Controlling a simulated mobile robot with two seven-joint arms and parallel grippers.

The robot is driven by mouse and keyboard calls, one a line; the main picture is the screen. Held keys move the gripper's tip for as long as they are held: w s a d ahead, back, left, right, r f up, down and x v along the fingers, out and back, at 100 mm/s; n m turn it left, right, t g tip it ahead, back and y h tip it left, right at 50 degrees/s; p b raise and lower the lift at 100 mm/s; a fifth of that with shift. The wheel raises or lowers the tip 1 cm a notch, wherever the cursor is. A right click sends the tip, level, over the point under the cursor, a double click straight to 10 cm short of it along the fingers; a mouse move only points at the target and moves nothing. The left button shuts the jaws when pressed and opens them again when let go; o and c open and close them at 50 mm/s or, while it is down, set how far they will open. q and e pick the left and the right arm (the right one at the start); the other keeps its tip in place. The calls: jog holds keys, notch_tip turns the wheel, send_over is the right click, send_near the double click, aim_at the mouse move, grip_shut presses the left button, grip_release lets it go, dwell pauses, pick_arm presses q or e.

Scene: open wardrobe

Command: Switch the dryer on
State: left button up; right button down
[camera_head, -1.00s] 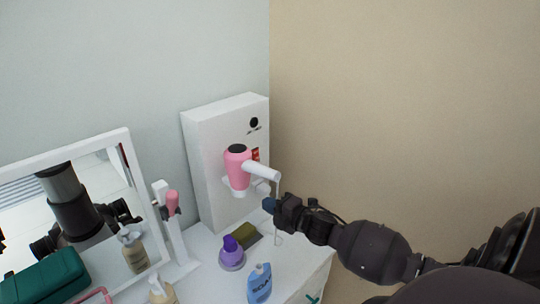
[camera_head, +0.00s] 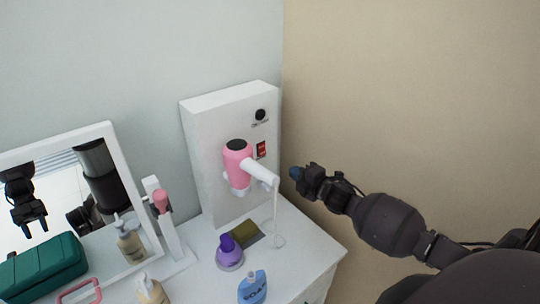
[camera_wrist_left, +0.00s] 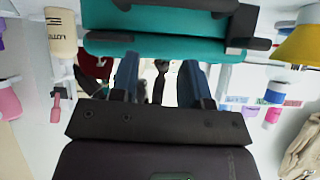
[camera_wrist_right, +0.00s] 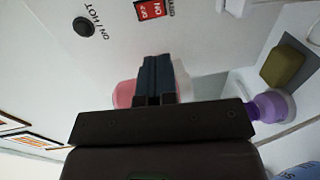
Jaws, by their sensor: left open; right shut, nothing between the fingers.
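A pink hair dryer (camera_head: 238,162) with a white nozzle is mounted on a white wall box (camera_head: 207,140). The box carries a black round knob (camera_head: 260,115) and a red switch (camera_head: 261,149). In the right wrist view the knob (camera_wrist_right: 84,27) is labelled "ON / HOT", and the red switch (camera_wrist_right: 151,9) is at the top edge. My right gripper (camera_head: 295,173) is shut and empty, right of the nozzle and below the switch, apart from both in the picture. Its shut fingers partly hide the dryer (camera_wrist_right: 126,93). My left gripper (camera_wrist_left: 160,75) is open, with its fingers towards a teal case (camera_wrist_left: 150,48).
A purple bottle (camera_head: 229,252), an olive block (camera_head: 246,233) and a blue soap bottle (camera_head: 252,289) stand on the white counter (camera_head: 312,255) below the dryer. A framed mirror (camera_head: 123,190) and the teal case (camera_head: 42,268) are at left. The beige wall (camera_head: 420,100) is bare.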

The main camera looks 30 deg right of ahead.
aim_at(263, 153)
jog(key=w, duration=0.4)
jog(key=w+f, duration=0.1)
jog(key=w, duration=0.4)
jog(key=w+a+b, duration=0.1)
jog(key=w, duration=0.3)
jog(key=shift+w+f, duration=0.15)
jog(key=shift+f, duration=0.2)
jog(key=shift+w+a, duration=0.1)
jog(key=shift+w, duration=0.15)
pick_arm(q)
jog(key=shift+w+f, duration=0.2)
jog(key=shift+w, duration=0.05)
jog(key=shift+r, duration=0.15)
pick_arm(e)
jog(key=shift+w+f+b, duration=0.1)
jog(key=shift+w+b, duration=0.1)
jog(key=shift+b, duration=0.8)
pick_arm(q)
jog(key=shift+w+f+p, duration=0.2)
jog(key=shift+f+p, duration=0.1)
jog(key=shift+f, duration=0.25)
pick_arm(e)
jog(key=shift+r, duration=0.2)
pick_arm(q)
jog(key=shift+d+r, duration=0.1)
